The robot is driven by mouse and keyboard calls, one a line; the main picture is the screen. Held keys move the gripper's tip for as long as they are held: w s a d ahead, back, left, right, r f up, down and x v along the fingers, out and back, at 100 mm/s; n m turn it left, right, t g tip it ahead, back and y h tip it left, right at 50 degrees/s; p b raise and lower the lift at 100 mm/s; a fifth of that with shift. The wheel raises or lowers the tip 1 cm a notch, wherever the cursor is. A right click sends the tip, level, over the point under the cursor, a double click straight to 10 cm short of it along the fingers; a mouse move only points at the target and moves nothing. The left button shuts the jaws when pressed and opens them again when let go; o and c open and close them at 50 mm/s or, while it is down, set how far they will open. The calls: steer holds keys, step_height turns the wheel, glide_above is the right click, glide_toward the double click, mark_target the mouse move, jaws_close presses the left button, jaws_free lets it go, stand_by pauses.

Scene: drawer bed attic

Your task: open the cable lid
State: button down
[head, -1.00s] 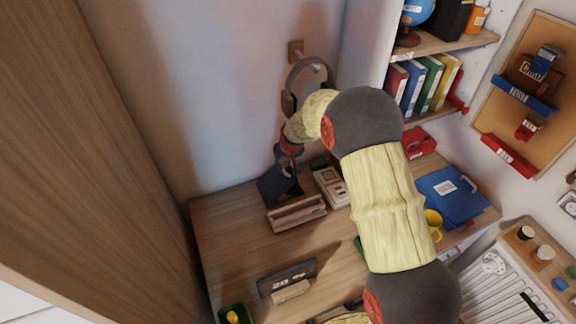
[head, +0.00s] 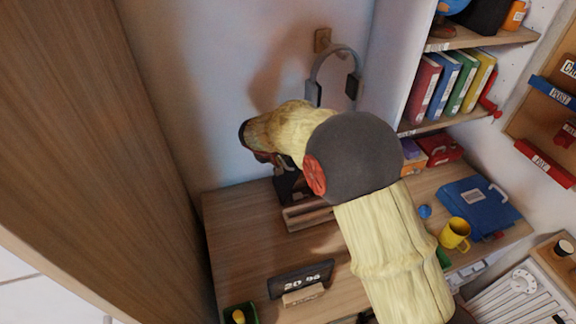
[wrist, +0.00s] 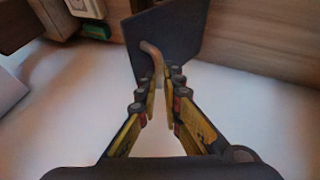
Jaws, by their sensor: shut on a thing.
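The cable lid (wrist: 172,40) is a dark, flat panel in the wrist view, with a copper-coloured curved handle (wrist: 153,55). My gripper (wrist: 162,95) is shut on the handle, with its yellow and dark fingers on either side. In the head view the dark lid (head: 288,188) shows partly at the back of the desk, tilted up near the wall. My arm hides much of it and most of my gripper there. I cannot see the lid's hinge or any opening under it.
The wooden desk (head: 235,240) has a wooden holder (head: 305,216), a dark clock (head: 300,278) and a yellow mug (head: 455,233). Headphones (head: 335,75) hang on the wall above. A tall wooden panel (head: 90,120) stands left and a bookshelf (head: 470,47) right.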

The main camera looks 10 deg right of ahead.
steer(key=shift+s+a+f+b, duration=0.4)
steer(key=shift+a+f+b, duration=0.1)
steer(key=shift+f, duration=0.15)
steer(key=shift+s+a+f+b, duration=0.35)
steer(key=shift+a+f, duration=0.15)
steer(key=shift+f, duration=0.15)
steer(key=shift+r, duration=0.1)
steer(key=c, duration=2.3)
jaws_free()
steer(key=shift+c, duration=0.2)
steer(key=shift+o, duration=0.6)
steer(key=shift+w+f, duration=0.3)
steer(key=shift+w, duration=0.1)
steer(key=o, duration=0.3)
steer(key=shift+w+r, duration=0.1)
steer(key=shift+r, duration=0.5)
steer(key=v, duration=1.1)
steer(key=shift+a+r, duration=0.15)
steer(key=shift+r, duration=0.2)
